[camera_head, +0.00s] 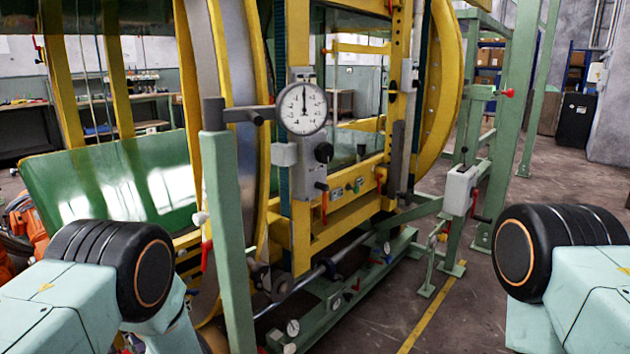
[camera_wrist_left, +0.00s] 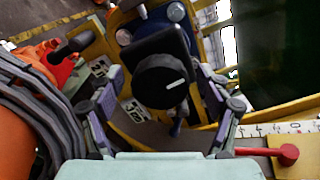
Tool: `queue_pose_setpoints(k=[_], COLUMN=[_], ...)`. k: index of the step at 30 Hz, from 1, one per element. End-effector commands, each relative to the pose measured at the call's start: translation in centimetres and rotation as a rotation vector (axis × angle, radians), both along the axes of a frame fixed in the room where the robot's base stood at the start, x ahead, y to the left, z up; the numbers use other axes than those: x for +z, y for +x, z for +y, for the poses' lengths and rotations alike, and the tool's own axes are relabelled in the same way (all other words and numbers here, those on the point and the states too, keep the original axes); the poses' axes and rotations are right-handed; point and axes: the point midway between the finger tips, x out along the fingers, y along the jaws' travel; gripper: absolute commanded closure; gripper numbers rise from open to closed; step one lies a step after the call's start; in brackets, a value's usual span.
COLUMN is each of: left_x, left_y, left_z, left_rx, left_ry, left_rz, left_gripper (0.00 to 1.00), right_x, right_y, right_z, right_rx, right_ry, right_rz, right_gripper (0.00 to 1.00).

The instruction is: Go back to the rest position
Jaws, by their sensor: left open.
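My left gripper (camera_wrist_left: 160,78) shows in the left wrist view with its two fingers spread apart. A black knob (camera_wrist_left: 165,86) with a white mark on a black square block appears between the fingers. I cannot tell how far it is from them, and no finger visibly touches it. In the head view both my arms are bent at the lower corners, and neither gripper shows. The ring inverter (camera_head: 330,228), a large yellow frame with rings, stands ahead. It carries a round white dial gauge (camera_head: 303,108).
A green post (camera_head: 228,240) with a grey handle stands close in front of the machine. A grey box with a red lever (camera_head: 460,190) is on a green stand to the right. In the wrist view a red-knobbed lever (camera_wrist_left: 288,154) lies right of the fingers. Floor at right is clear.

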Motion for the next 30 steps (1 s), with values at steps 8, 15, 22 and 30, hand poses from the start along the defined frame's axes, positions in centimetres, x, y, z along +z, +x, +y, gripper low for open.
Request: queue_pose_setpoints(k=[8, 15, 22, 30], left_x=[-0.1, -0.1, -0.2, -0.2], left_y=[0.0, 0.0, 0.0, 0.0], left_z=[0.0, 0.0, 0.0, 0.0], left_rx=[0.0, 0.0, 0.0, 0.0], left_ry=[-0.144, -0.269, -0.388, -0.529], left_rz=[-0.168, -0.315, -0.455, -0.62], left_gripper=[0.23, 0.23, 0.23, 0.23], right_x=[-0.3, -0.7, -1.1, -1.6], right_y=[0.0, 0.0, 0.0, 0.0], right_z=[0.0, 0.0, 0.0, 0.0], right_rx=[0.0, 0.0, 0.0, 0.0], right_ry=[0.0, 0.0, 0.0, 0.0], right_rz=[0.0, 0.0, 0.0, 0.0], right_gripper=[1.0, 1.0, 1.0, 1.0])
